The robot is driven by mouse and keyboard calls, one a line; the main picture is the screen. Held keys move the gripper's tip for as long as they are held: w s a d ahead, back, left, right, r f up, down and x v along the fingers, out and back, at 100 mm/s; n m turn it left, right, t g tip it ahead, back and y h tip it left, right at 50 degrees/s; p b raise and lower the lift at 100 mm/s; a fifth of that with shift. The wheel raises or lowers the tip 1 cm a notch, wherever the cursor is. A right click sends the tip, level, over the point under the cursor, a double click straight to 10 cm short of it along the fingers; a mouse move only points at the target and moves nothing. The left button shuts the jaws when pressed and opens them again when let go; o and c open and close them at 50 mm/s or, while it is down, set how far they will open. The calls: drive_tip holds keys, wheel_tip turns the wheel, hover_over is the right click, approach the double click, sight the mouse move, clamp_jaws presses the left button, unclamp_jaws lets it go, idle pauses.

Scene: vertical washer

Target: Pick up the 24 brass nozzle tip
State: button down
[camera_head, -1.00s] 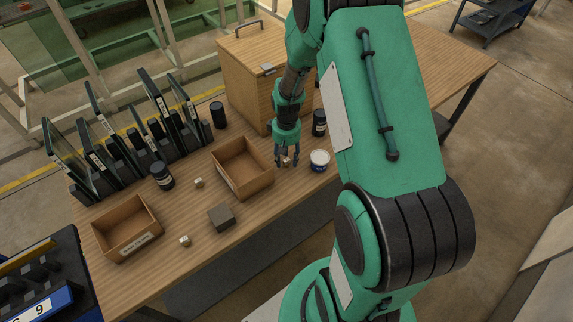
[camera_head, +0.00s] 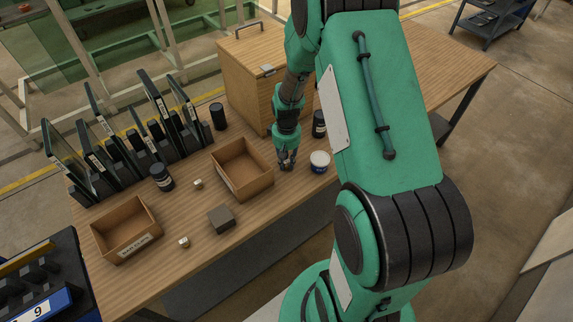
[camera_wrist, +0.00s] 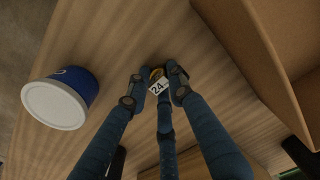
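The 24 brass nozzle tip (camera_wrist: 157,75) shows in the wrist view as a small brass piece with a white tag reading 24. It is between the fingertips of my gripper (camera_wrist: 157,88), which are closed in around it and appear to touch it. The fingers partly hide the piece. In the head view my gripper (camera_head: 287,162) points down at the table, between the open box and the white-lidded tub, with its fingers drawn together. The nozzle tip is hard to make out there. I cannot tell whether it is clear of the tabletop.
An open cardboard box (camera_head: 243,185) is close on the left of my gripper. A blue tub with a white lid (camera_head: 320,161) is close on the right. A black bottle (camera_head: 319,124) and a wooden cabinet (camera_head: 247,80) stand behind. Small tagged pieces (camera_head: 183,242) lie further left.

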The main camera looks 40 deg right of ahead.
sight(287, 162)
idle(0.3)
drive_tip(key=shift+r+p, duration=0.3)
drive_tip(key=shift+r, duration=0.6)
wheel_tip(287, 162, up, 2)
drive_tip(key=shift+s+r+p, duration=0.1)
drive_tip(key=shift+p, duration=0.3)
drive_tip(key=s+a, duration=0.2)
drive_tip(key=s, duration=0.3)
drive_tip(key=s+a+p, duration=0.1)
drive_tip(key=s+a, duration=0.1)
drive_tip(key=s, duration=0.2)
drive_tip(key=s+a+r+p, duration=0.1)
drive_tip(key=s+a, duration=0.1)
drive_tip(key=s, duration=0.3)
drive_tip(key=shift+s, duration=0.3)
drive_tip(key=shift+r, duration=0.1)
